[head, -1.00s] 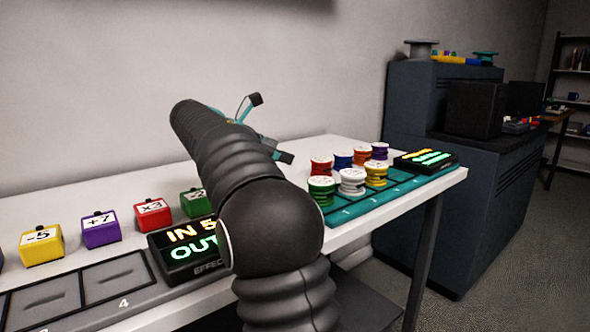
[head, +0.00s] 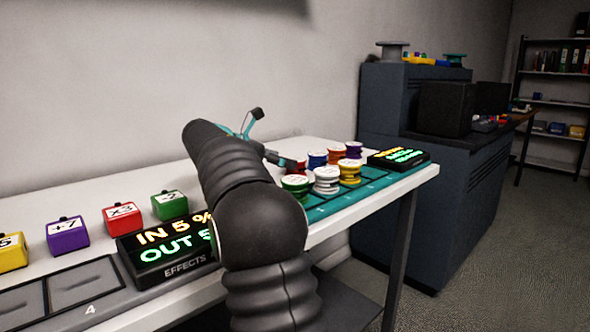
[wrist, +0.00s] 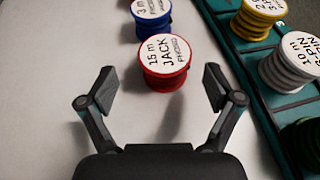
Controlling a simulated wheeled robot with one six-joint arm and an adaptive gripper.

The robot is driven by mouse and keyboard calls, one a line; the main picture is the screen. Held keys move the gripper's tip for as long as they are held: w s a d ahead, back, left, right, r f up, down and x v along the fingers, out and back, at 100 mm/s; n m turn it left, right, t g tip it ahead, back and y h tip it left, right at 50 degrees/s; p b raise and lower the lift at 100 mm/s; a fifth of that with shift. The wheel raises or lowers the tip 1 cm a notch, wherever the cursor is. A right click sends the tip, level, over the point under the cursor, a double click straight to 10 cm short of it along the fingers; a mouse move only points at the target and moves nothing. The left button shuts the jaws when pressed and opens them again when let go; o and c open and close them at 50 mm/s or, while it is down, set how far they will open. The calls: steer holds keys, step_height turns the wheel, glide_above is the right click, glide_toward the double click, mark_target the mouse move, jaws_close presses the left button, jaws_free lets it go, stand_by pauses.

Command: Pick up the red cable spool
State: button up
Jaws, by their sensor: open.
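The red cable spool (wrist: 167,77) stands upright on the white table in the wrist view, with a white top label reading "JACK". In the head view the red spool (head: 300,166) shows among the other spools, partly hidden by a finger and the green spool. My gripper (wrist: 160,85) is open and empty, its two fingers spread wide. In the wrist view the spool is just ahead of the fingertips and between their lines, with clear gaps on both sides. The gripper (head: 271,137) also shows in the head view, left of the spools.
A blue spool (wrist: 153,30) stands close behind the red one. On the teal tray (head: 335,202) at right are a green spool (head: 297,190), a white spool (head: 327,182) and a yellow spool (head: 350,174). An orange spool (head: 336,158) and a purple spool (head: 354,150) stand behind.

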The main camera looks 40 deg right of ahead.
mark_target(297, 159)
steer(key=x, duration=0.4)
steer(key=shift+s+d+r, duration=0.1)
steer(key=shift+s+d, duration=0.2)
steer(key=shift+s, duration=0.05)
steer(key=c, duration=1.3)
steer(key=shift+r, duration=0.1)
steer(key=shift+c, duration=0.2)
